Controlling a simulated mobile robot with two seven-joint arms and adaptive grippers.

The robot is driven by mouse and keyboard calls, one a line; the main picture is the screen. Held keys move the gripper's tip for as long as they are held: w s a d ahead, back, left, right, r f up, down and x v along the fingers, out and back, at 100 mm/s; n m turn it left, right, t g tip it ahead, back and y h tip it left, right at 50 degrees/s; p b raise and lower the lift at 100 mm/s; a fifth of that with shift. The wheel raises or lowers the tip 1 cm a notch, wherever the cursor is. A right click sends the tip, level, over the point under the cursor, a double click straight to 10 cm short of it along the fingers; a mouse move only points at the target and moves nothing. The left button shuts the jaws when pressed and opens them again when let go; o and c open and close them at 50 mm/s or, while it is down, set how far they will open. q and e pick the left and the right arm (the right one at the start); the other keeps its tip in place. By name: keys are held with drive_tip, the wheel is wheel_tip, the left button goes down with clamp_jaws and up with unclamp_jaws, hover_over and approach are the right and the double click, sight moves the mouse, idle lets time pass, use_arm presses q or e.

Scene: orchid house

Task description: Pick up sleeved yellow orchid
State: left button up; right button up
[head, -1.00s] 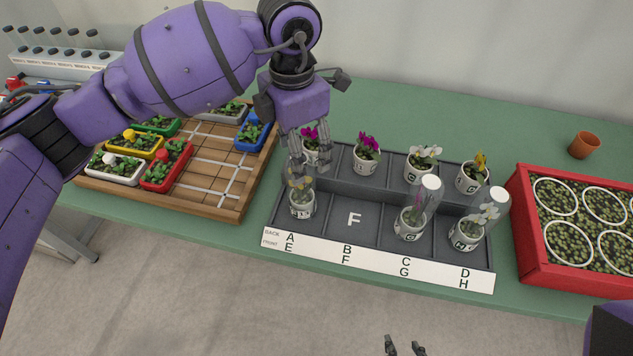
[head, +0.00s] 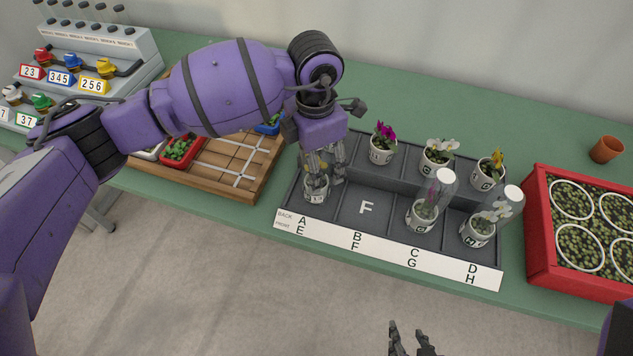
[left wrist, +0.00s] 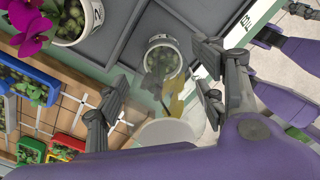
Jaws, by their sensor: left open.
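The sleeved yellow orchid stands in its white pot (head: 316,188) in front compartment E of the dark grey tray (head: 377,234). My left gripper (head: 325,163) is open above the pot and hides most of the flower and sleeve in the head view. In the left wrist view, the pot (left wrist: 163,60), the yellow bloom (left wrist: 174,103) and the clear sleeve's pale end (left wrist: 165,133) show between the spread fingers of the left gripper (left wrist: 160,95). I cannot tell whether the fingers touch the sleeve. My right gripper (head: 411,340) is open and empty at the bottom edge.
Sleeved orchids stand in G (head: 422,213) and H (head: 478,232). Unsleeved orchids, one magenta (head: 381,150), stand in the back row. A wooden rack (head: 225,180) lies left, and a red crate (head: 540,235) stands right.

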use_arm(q)
drive_tip(key=shift+c, duration=0.2)
clamp_jaws()
